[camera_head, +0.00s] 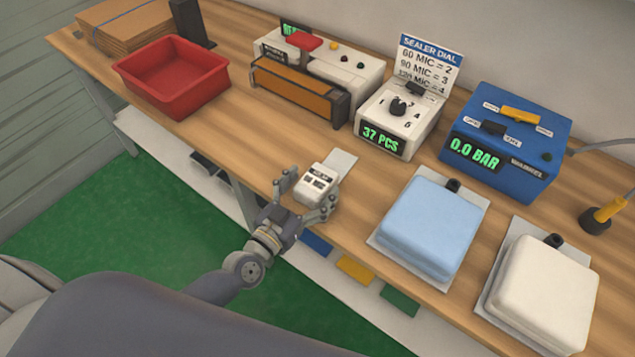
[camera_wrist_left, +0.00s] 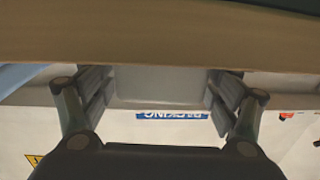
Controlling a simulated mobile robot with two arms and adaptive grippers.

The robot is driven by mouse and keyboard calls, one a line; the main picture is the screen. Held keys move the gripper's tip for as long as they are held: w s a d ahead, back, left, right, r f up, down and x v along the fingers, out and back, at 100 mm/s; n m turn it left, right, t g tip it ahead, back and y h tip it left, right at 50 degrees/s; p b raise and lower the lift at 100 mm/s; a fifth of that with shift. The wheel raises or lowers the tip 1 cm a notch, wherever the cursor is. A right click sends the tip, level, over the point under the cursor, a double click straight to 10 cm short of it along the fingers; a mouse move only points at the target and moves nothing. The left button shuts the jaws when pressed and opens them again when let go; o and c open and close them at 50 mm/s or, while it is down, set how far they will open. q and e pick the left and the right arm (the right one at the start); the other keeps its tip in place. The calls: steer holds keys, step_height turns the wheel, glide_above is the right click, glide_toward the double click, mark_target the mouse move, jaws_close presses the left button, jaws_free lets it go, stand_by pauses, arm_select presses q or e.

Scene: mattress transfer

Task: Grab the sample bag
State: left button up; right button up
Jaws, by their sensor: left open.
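A small white bag (camera_head: 321,178) with a dark printed label sits near the front edge of the wooden table, by a thin pale sheet (camera_head: 343,161). I take it to be the sample bag. My left gripper (camera_head: 306,194) is open at the bag, one finger on each side; I cannot tell whether either finger touches it. In the left wrist view, my open fingers (camera_wrist_left: 164,88) stand either side of a pale grey block-like shape (camera_wrist_left: 158,84), probably the bag. My right gripper is not in view.
A red bin (camera_head: 172,77), a sealer with a dial box (camera_head: 398,115) and a blue vacuum unit (camera_head: 505,140) stand behind. A blue pad-like bag (camera_head: 430,225) and a white one (camera_head: 540,290) lie at right. The table's front edge (camera_head: 222,160) runs beneath my arm.

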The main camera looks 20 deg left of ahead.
arm_select(q)
steer(key=c, duration=1.2)
steer(key=shift+r, duration=0.15)
